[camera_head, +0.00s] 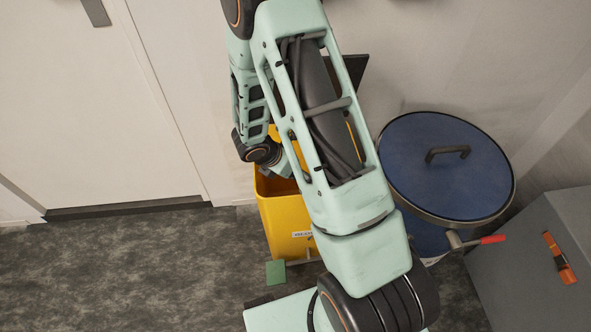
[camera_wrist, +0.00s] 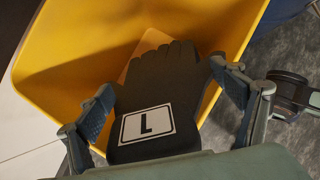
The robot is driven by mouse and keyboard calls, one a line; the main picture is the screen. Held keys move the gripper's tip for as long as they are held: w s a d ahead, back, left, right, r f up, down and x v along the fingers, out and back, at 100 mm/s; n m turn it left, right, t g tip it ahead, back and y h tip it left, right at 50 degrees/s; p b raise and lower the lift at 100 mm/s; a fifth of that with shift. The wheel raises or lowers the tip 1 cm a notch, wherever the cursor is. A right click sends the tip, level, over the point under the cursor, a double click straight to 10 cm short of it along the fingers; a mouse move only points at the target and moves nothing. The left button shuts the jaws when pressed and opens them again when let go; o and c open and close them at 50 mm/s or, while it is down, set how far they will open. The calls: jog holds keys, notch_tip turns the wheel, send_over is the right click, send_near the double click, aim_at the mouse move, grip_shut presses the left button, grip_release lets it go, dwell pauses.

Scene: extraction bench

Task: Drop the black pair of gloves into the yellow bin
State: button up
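The black pair of gloves (camera_wrist: 160,85) shows in the wrist view, with a white label marked "L". It lies between the two fingers of my gripper (camera_wrist: 162,80), which press on its left and right edges. The glove fingers point into the opening of the yellow bin (camera_wrist: 60,85), whose inner walls surround them in the picture. In the head view the yellow bin (camera_head: 285,226) stands on the floor by the wall, partly covered by my arm. The gloves and my fingertips are hidden there.
A round blue-lidded drum (camera_head: 440,185) stands right of the bin. A lever with a red grip (camera_head: 492,240) sticks out near it. A grey cabinet (camera_head: 530,270) with an orange item (camera_head: 560,262) is at the far right. Open carpet (camera_head: 130,270) lies left, before a white door (camera_head: 80,110).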

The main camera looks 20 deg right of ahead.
jog(key=shift+o, duration=1.2)
jog(key=v, duration=1.2)
jog(key=shift+a, duration=0.1)
